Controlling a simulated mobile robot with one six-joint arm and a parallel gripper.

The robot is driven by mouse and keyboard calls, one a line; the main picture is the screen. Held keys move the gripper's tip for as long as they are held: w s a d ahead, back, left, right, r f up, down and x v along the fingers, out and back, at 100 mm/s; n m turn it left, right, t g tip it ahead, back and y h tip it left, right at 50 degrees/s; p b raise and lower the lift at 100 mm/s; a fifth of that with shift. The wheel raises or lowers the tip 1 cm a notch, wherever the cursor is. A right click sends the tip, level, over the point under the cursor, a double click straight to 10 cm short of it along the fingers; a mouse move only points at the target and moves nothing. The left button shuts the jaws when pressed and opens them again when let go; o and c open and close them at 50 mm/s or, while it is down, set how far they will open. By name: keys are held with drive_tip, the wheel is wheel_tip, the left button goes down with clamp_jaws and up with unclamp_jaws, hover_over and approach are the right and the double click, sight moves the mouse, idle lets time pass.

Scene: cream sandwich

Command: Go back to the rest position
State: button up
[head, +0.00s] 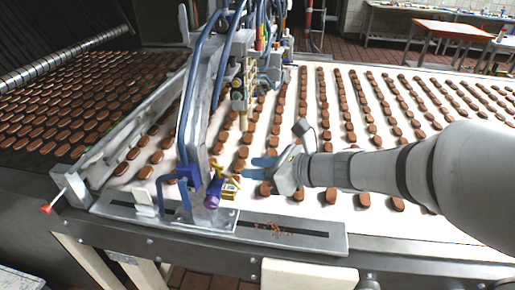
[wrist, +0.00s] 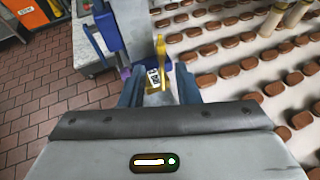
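My gripper (head: 258,167) reaches in from the right over the white conveyor, with its blue fingers pointing left toward the machine's front post. In the wrist view my gripper (wrist: 158,88) has its two blue fingers apart, so it is open. A yellow part (wrist: 161,52) and a small black-and-white tag (wrist: 153,77) show between the fingers. In the head view the yellow part (head: 216,170) sits on the machine's front post, left of my fingers and apart from them. No item is seen held.
The white conveyor (head: 330,205) carries rows of brown cookies below my arm. The filling machine (head: 205,100) with blue hoses stands close to the left. A metal rail (head: 290,232) with a purple-capped knob (head: 212,201) runs along the front edge. Tables (head: 450,30) stand far back right.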

drive_tip(key=s+d+f+n+g+h, duration=0.35)
drive_tip(key=s+d+n+h, duration=0.45)
drive_tip(key=n, duration=0.5)
drive_tip(key=s+d+n+h, duration=0.3)
drive_tip(key=d+n+h, duration=0.1)
drive_tip(key=d+n, duration=0.6)
drive_tip(key=shift+d+f+t, duration=0.35)
drive_tip(key=shift+d+t, duration=0.1)
drive_tip(key=shift+d, duration=0.3)
